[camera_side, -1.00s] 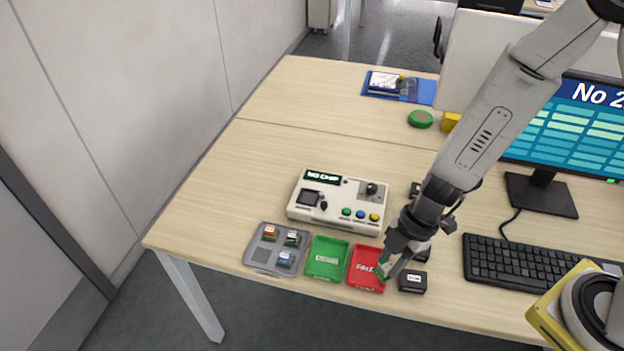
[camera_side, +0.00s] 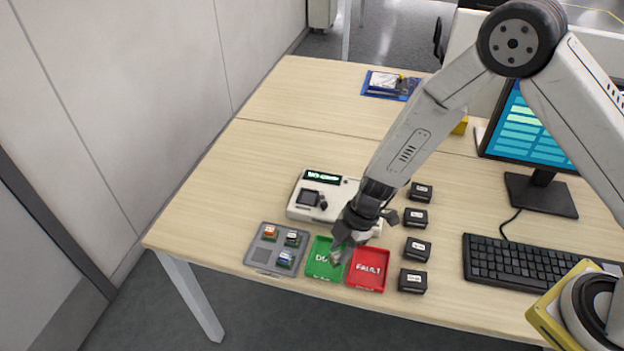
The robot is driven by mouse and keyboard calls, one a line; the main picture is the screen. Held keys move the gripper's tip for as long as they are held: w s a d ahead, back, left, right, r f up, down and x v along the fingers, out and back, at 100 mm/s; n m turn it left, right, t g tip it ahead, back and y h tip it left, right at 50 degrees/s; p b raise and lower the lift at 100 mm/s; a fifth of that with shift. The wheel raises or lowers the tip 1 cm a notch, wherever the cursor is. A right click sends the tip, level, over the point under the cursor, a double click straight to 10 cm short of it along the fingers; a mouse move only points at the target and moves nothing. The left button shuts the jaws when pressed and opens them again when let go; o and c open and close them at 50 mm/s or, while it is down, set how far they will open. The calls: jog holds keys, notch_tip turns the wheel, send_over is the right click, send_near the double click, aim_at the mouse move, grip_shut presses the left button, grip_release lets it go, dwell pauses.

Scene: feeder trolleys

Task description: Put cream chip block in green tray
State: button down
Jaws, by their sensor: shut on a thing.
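The green tray (camera_side: 318,271) lies near the front edge of the table, with a partly hidden white label on its floor. My gripper (camera_side: 338,254) points down over the right part of this tray, shut on a small block. The block is mostly hidden by the fingers and too small to make out, so I cannot confirm its cream colour. I cannot tell whether it touches the tray floor.
A red FAULT tray (camera_side: 368,284) sits just right of the green one. A grey tray (camera_side: 250,259) on the left holds three small blocks and one empty slot. A tester box (camera_side: 300,212) stands behind. Several black boxes (camera_side: 413,281) line the right.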

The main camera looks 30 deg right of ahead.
aim_at(324, 269)
jog(key=shift+w+a+f, duration=0.25)
jog(key=shift+w+f, duration=0.3)
jog(key=shift+f, duration=0.15)
jog(key=shift+w+a+f, duration=0.2)
jog(key=shift+w+f, duration=0.35)
jog(key=shift+f, duration=0.15)
jog(key=shift+w+a+f, duration=0.1)
jog(key=shift+w+f, duration=0.15)
jog(key=shift+f, duration=1.55)
jog(key=shift+f, duration=0.1)
jog(key=c, duration=0.7)
grip_release()
